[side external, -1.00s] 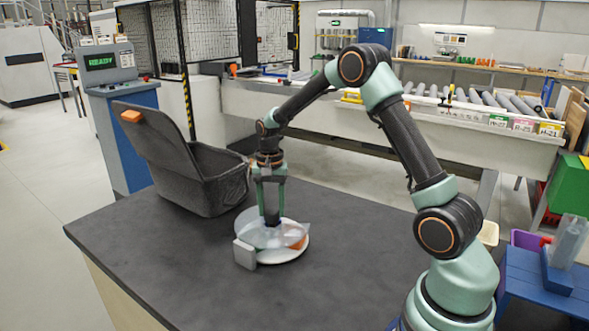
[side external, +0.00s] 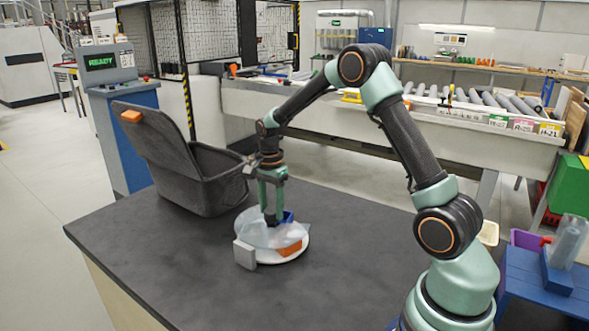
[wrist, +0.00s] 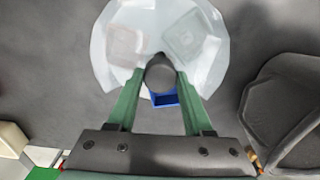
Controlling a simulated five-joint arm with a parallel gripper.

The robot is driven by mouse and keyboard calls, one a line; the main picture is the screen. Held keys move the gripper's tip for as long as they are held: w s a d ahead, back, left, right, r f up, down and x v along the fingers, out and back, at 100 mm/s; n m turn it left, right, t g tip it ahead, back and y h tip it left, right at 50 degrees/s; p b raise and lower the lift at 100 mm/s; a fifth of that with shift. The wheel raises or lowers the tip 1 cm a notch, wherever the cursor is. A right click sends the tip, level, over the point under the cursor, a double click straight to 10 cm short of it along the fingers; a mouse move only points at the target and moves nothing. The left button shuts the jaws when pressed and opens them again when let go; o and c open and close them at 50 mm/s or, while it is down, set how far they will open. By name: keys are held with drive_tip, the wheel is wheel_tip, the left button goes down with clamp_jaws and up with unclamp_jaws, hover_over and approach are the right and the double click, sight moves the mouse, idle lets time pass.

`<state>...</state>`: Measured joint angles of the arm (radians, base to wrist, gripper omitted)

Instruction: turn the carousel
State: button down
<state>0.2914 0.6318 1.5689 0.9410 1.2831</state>
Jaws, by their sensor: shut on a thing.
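The carousel (side external: 272,255) is a round white disc on the dark table, with a clear cover over it. In the side view an orange part (side external: 290,249) shows at its front right and a blue part (side external: 287,217) behind the gripper. My gripper (side external: 271,221) points straight down over its middle. In the wrist view my gripper (wrist: 161,77) is shut on the dark round knob (wrist: 160,72) at the carousel's centre, a green finger on each side. A blue bin (wrist: 164,98) shows just below the knob. The finger contacts are small in the side view.
A small grey block (side external: 244,254) stands at the carousel's left front edge. An open dark bin (side external: 205,190) with a raised lid and orange latch (side external: 131,116) stands at the back left. The table (side external: 190,265) is bare in front.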

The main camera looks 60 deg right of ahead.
drive_tip(key=shift+r+m, duration=0.1)
drive_tip(key=shift+m, duration=1.4)
drive_tip(key=shift+c, duration=1.5)
unclamp_jaws()
wheel_tip(320, 180, up, 12)
